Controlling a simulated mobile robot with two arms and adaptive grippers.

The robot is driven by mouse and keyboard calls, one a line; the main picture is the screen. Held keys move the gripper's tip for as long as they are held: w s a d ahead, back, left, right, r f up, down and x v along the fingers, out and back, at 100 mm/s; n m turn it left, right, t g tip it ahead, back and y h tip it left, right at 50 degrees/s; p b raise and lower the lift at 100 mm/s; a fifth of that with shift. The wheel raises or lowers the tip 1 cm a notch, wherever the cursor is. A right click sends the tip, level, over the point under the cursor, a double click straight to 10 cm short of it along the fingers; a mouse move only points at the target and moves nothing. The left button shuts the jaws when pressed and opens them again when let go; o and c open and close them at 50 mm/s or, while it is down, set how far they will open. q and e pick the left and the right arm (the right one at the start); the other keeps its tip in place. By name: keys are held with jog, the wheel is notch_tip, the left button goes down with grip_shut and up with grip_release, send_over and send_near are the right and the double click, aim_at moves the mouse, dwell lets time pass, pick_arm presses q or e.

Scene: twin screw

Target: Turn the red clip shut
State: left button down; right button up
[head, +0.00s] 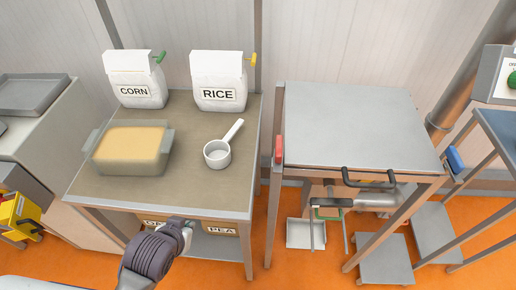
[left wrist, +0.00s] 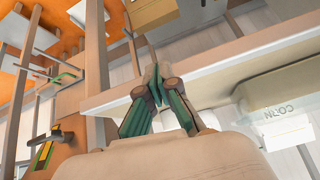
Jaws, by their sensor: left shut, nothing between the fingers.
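A small upright red piece (head: 279,150) sits at the left edge of the grey-topped table (head: 355,120) in the head view. It is the only red part I see, and its detail is too small to tell how it is turned. My left gripper (head: 187,232) is shut and empty, by the front edge of the brown-topped table, left of and nearer than the red piece, well apart from it. In the left wrist view my left gripper (left wrist: 155,82) shows its green-grey fingers together, and no red piece shows there. My right gripper is not in view.
The brown-topped table (head: 200,125) bears a corn bag (head: 133,80), a rice bag (head: 218,82), a tub (head: 130,150) and a white scoop (head: 218,153). Black handles (head: 370,180) and a grey cylinder (head: 378,198) show at the grey-topped table's front. A gap separates the tables.

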aim_at(275, 158)
pick_arm(q)
jog(key=w+r+t, duration=0.1)
jog(key=w, duration=0.2)
jog(key=w+r+t, duration=0.2)
jog(key=w, duration=0.1)
jog(key=w+d+r+t+h, duration=0.1)
jog(key=w+r, duration=0.1)
jog(key=w, duration=0.1)
jog(key=shift+w+r+t, duration=0.15)
jog(key=shift+w+t, duration=0.15)
jog(key=shift+t, duration=0.1)
jog(key=w+d+r+m+t+h, duration=0.2)
jog(key=w+d+r+m+h, duration=0.15)
jog(key=r+h, duration=0.25)
jog(key=w+d+r+m+t+h, duration=0.1)
jog(key=w+d+r+m+h, duration=0.25)
jog(key=w+r+h, duration=0.2)
jog(key=s+a+m+g+h, duration=0.3)
jog(key=s+m+g+h, duration=0.2)
jog(key=g, duration=1)
jog(key=s+m, duration=0.2)
jog(key=m, duration=0.2)
jog(key=shift+s+a+r+m, duration=0.3)
jog(key=shift+s+a, duration=0.1)
jog(key=shift+h, duration=0.25)
